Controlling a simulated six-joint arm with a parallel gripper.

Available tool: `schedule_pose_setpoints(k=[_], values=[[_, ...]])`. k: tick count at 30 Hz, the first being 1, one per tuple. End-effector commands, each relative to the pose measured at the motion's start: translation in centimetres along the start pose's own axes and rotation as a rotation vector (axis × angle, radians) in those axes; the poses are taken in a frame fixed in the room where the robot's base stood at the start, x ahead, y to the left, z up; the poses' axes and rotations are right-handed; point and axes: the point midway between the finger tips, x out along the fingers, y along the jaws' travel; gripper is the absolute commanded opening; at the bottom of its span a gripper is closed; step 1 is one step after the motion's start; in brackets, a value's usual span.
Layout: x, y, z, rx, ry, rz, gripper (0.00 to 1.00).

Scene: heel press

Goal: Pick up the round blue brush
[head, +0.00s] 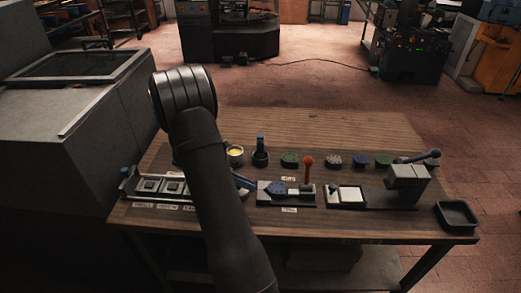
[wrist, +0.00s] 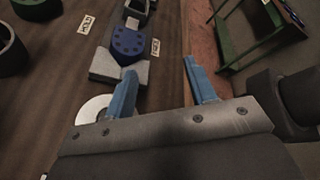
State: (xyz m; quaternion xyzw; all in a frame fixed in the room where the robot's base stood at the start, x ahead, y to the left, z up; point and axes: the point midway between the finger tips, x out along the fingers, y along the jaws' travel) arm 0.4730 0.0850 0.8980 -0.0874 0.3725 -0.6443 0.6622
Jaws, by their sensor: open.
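A low round blue piece (head: 361,160) sits in the back row of the bench and looks like the round blue brush; its bristles are too small to make out. My gripper (head: 243,182) is mostly hidden behind my arm in the head view, with one blue finger showing left of the red-lever fixture. In the wrist view my gripper (wrist: 160,68) has its two blue fingers wide apart with nothing between them. The brush does not show clearly in the wrist view. A blue dotted part (wrist: 128,41) lies in a grey fixture just beyond the left finger.
Green (head: 289,159) and grey (head: 332,160) round pieces share the back row. A yellow-filled cup (head: 235,153) and a blue-handled pot (head: 260,152) stand left of them. The red lever (head: 308,165) and grey press (head: 408,180) rise above the bench. A dark tray (head: 457,214) sits right.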

Motion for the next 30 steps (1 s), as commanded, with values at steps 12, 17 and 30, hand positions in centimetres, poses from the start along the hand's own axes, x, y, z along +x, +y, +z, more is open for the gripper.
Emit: schedule_pose_setpoints(k=[12, 17, 30], values=[[-5.3, 5.8, 18.7, 0.454, 0.853, 0.327, 0.51], [-6.5, 5.8, 23.3, 0.528, 0.966, 0.423, 0.51], [-3.0, 10.1, 18.8, 0.535, 0.982, 0.435, 0.51]])
